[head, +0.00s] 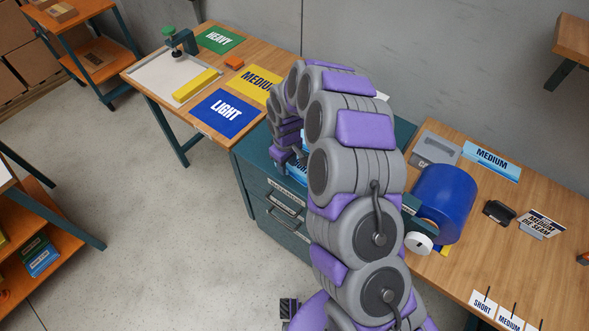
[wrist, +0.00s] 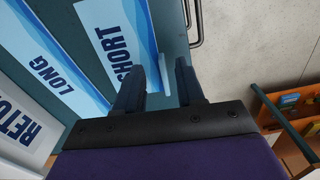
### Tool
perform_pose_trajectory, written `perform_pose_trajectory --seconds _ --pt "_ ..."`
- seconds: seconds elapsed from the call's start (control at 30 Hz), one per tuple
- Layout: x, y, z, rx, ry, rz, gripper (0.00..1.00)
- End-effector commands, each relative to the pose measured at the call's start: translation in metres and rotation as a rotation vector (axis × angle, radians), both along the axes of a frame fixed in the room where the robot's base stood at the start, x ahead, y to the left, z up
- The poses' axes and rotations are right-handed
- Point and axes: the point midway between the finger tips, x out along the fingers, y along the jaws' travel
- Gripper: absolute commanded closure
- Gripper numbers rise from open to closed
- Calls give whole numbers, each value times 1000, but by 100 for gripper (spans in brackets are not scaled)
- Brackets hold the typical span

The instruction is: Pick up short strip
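In the wrist view my gripper (wrist: 160,64) is open, with its two dark fingers apart. A white and blue panel marked SHORT (wrist: 118,45) lies just beyond and left of the fingers on the dark green cabinet top. A thin pale-blue piece (wrist: 165,74) shows in the gap between the fingers; I cannot tell if it is the short strip or a part of the panel, or whether the fingers touch it. In the head view my bent arm hides most of the cabinet top and my gripper; a bit of blue panel (head: 297,171) shows there.
Panels marked LONG (wrist: 62,70) and RETURN (wrist: 22,130) lie left of SHORT. The green drawer cabinet (head: 270,205) stands between two wooden benches. Open floor lies in front.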

Motion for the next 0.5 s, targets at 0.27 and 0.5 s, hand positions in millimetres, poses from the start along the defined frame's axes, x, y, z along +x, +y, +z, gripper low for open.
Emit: perform_pose_trajectory --seconds 0.27,0.5 --pt "0 3 -22 -3 0 -1 62" --pt "0 2 -21 -2 1 0 74"
